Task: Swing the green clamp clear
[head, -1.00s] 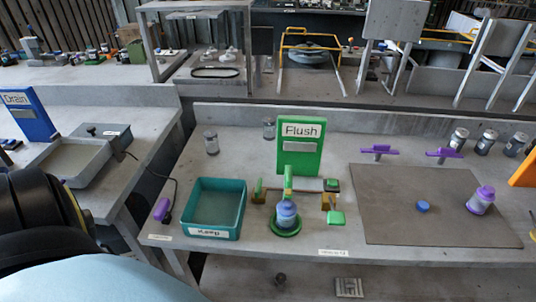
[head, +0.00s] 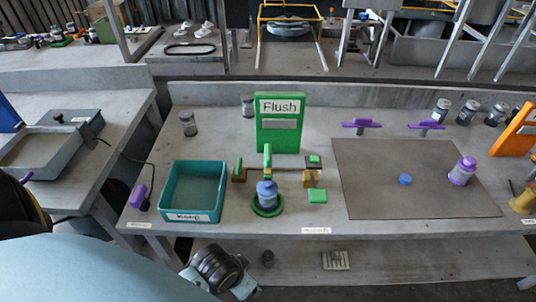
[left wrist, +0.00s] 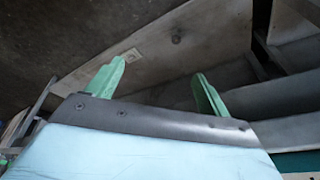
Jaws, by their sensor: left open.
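The green clamp (head: 267,157) is at the middle of the workbench, in front of the green Flush sign (head: 279,122). Its green part stands upright behind a blue-capped jar (head: 267,191), which sits on a round green base (head: 267,209). A thin bar with brass-coloured posts runs behind the jar; how it joins the clamp is too small to tell. My left gripper (left wrist: 159,68) shows two green fingers spread apart with nothing between them in the left wrist view. The clamp is not visible in that view. My right gripper is not in view.
A teal Keep tray (head: 194,213) is left of the jar, with a purple object (head: 138,196) beyond it. A green block (head: 317,197) lies right of the jar. A lower shelf (head: 400,258) runs beneath.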

